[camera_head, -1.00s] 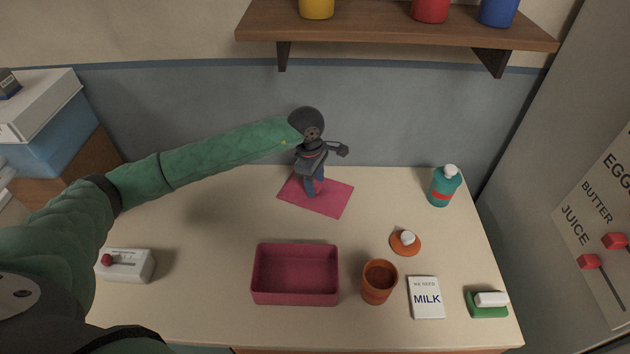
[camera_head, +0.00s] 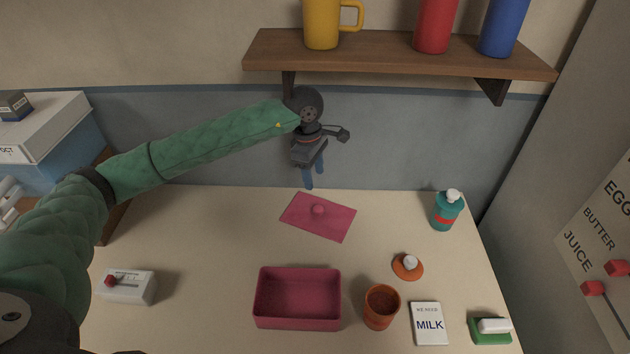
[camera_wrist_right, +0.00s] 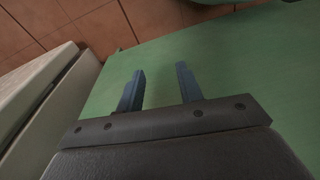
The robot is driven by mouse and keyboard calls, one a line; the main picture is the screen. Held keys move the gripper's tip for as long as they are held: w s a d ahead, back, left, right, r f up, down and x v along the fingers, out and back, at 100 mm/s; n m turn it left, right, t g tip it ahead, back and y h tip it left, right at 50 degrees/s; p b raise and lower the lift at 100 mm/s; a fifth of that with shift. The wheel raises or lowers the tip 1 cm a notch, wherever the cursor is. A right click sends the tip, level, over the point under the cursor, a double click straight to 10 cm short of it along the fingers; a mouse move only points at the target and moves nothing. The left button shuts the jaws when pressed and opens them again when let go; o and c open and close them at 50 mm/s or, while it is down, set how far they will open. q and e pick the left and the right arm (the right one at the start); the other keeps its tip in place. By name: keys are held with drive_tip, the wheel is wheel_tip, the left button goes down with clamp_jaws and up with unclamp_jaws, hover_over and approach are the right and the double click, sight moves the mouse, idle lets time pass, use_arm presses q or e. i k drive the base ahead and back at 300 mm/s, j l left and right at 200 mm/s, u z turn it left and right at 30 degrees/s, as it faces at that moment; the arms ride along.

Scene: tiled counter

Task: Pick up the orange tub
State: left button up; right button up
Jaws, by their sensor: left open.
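The orange tub (camera_head: 380,307) stands upright and open-topped on the counter, right of the crimson box. A round orange lid (camera_head: 408,266) with a white knob lies flat behind it, apart from it. My left gripper (camera_head: 314,180) is open and empty, pointing down above and behind the crimson square lid (camera_head: 318,216), well away from the tub. My right gripper (camera_wrist_right: 160,90) shows only in the right wrist view. Its two blue fingers are apart with nothing between them, and the tub is not in that view.
The open crimson box (camera_head: 297,298) is left of the tub. A milk note (camera_head: 429,324) lies close to its right, with a green-and-white eraser (camera_head: 491,331) farther right. A teal bottle (camera_head: 447,210) stands at back right. A white switch box (camera_head: 126,287) is at left. A shelf (camera_head: 400,55) overhangs the back.

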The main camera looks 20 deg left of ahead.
sight(383, 302)
drive_tip(key=k+l, duration=0.2)
drive_tip(key=k, duration=0.3)
drive_tip(key=k+l, duration=0.25)
drive_tip(key=k, duration=0.2)
drive_tip(key=k+l, duration=0.2)
drive_tip(key=k, duration=0.3)
drive_tip(key=k+l, duration=0.25)
drive_tip(key=k, duration=0.2)
